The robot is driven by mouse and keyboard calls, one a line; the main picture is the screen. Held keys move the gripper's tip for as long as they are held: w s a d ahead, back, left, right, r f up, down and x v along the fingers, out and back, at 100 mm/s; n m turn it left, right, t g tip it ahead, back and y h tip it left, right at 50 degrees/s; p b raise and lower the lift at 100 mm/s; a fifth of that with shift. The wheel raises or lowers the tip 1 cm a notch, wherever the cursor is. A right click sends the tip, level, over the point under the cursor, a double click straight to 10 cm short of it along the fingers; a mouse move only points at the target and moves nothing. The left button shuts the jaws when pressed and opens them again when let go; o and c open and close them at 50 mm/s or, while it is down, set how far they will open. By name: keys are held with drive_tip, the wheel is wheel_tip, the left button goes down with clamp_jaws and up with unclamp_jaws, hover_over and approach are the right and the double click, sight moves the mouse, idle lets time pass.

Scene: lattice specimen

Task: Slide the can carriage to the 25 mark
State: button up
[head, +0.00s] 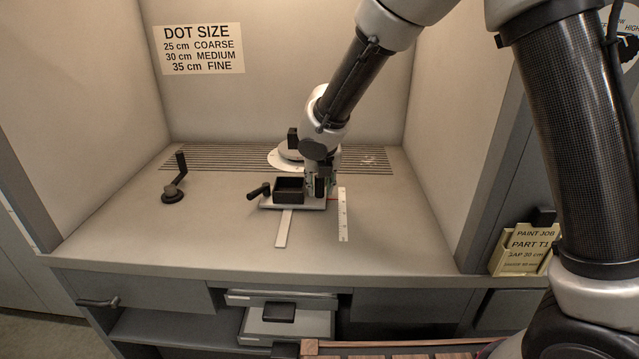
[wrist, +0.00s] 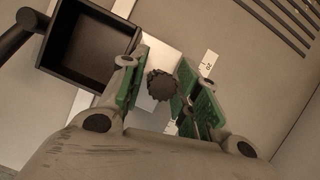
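The can carriage, a pale plate (head: 309,205) with a black open box (head: 289,188) and a black side handle (head: 259,191), sits at the top of a white rail (head: 284,230). The box also shows at upper left in the wrist view (wrist: 88,47). A dark round knob (wrist: 162,86) stands beside the box. My gripper (wrist: 160,82) is open, its green-padded fingers on either side of the knob, with a small gap at the left finger.
A crank (head: 174,190) stands on the bench at left. A round white disc (head: 282,160) is behind the carriage, partly hidden by my arm. A wall sign (head: 198,48) lists 25 cm coarse. A card (head: 524,248) stands at right. The bench front is clear.

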drive_tip(key=v, duration=1.2)
drive_tip(key=shift+d, duration=0.15)
drive_tip(key=shift+c, duration=0.7)
